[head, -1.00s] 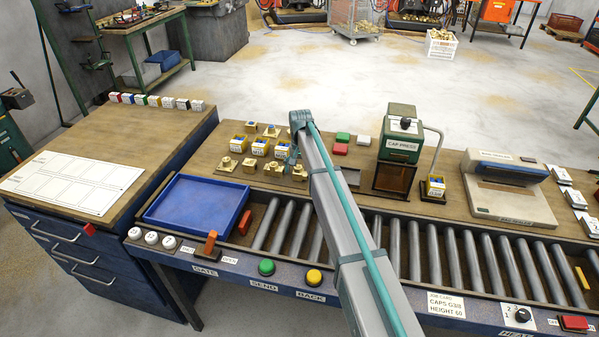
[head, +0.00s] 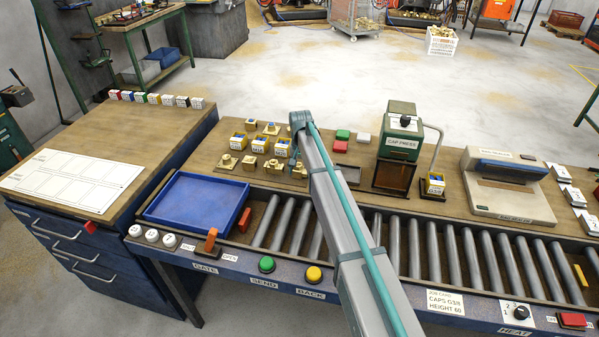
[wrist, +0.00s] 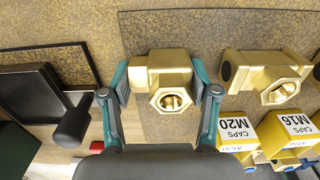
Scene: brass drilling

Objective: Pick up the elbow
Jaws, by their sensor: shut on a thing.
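The brass elbow (wrist: 165,66) is in the middle of the wrist view, with a hexagonal end and open bore facing the camera and a stub to the left. My gripper (wrist: 164,88) has one teal-and-grey finger on each side of it and is shut on it. In the head view, the elbow (head: 299,170) is at the right end of the front row of brass fittings, partly hidden by my gripper. It is on or very close to the bench; I cannot tell whether there is a gap.
A similar brass fitting (wrist: 268,75) is close to the right in the wrist view. The yellow M20 cap bin (wrist: 236,133) and M16 bin (wrist: 290,128) are below it. A dark tray (wrist: 35,95) is at left. In the head view, a blue tray (head: 165,222) and rollers (head: 415,250) lie in front.

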